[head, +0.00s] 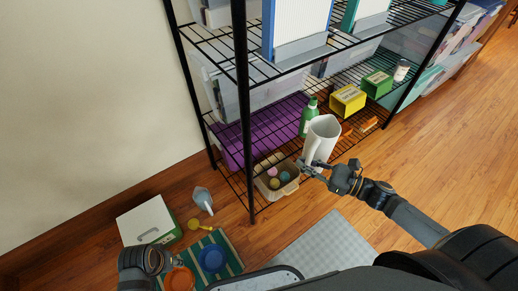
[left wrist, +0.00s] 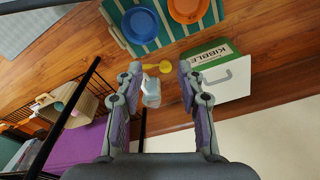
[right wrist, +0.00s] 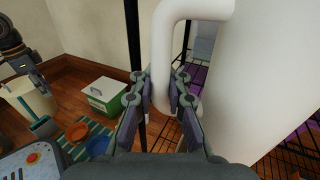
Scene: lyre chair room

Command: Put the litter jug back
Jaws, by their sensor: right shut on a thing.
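The litter jug (head: 321,136) is white and roughly upright, at the front edge of the rack's low wire shelf (head: 345,138). I cannot tell whether its base rests on the wires. My right gripper (head: 313,170) is shut on the jug's handle. In the right wrist view the jug's body (right wrist: 262,70) fills the right side, and the fingers (right wrist: 172,95) close around its handle (right wrist: 164,60). My left gripper (left wrist: 160,88) is open and empty, above the floor, with its fingers well apart.
A basket of balls (head: 276,182) stands left of the jug, a green bottle (head: 308,117) behind it. Yellow (head: 348,100) and green (head: 377,84) boxes stand to its right. A black post (head: 242,110) rises at the left. A kibble box (head: 147,220) and bowls (head: 212,259) are on the floor.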

